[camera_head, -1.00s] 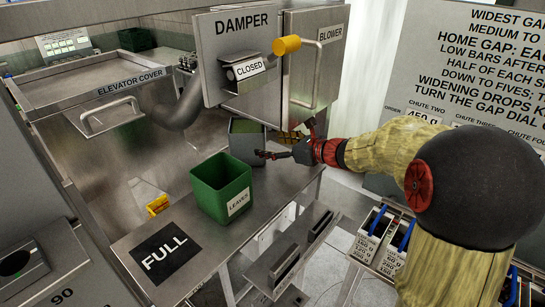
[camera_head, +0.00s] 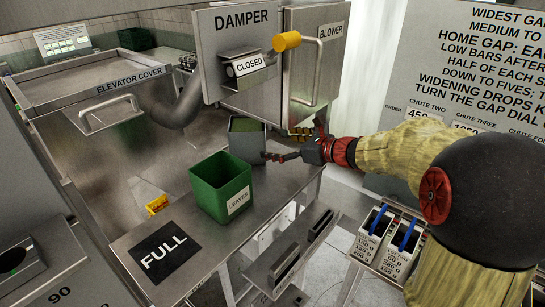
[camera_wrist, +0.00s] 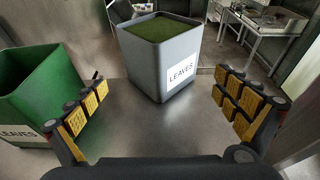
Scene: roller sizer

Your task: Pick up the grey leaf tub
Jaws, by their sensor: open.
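The grey leaf tub (camera_head: 246,139) stands on the steel bench below the damper box, behind and right of the green tub. In the wrist view the grey tub (camera_wrist: 158,68) is upright, filled near its rim with green material, and has a white LEAVES label. My gripper (camera_head: 292,145) is open, just right of the grey tub in the head view. In the wrist view its fingers (camera_wrist: 165,112) spread wide to either side with yellow pads, and the tub stands ahead between them, apart from both. The gripper is empty.
A green tub (camera_head: 220,187) labelled LEAVES stands close on the left, beside the left finger in the wrist view (camera_wrist: 38,95). A black FULL mark (camera_head: 163,252) lies on the bench (camera_head: 195,238). The damper box (camera_head: 238,50) and blower door (camera_head: 317,55) hang above and behind.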

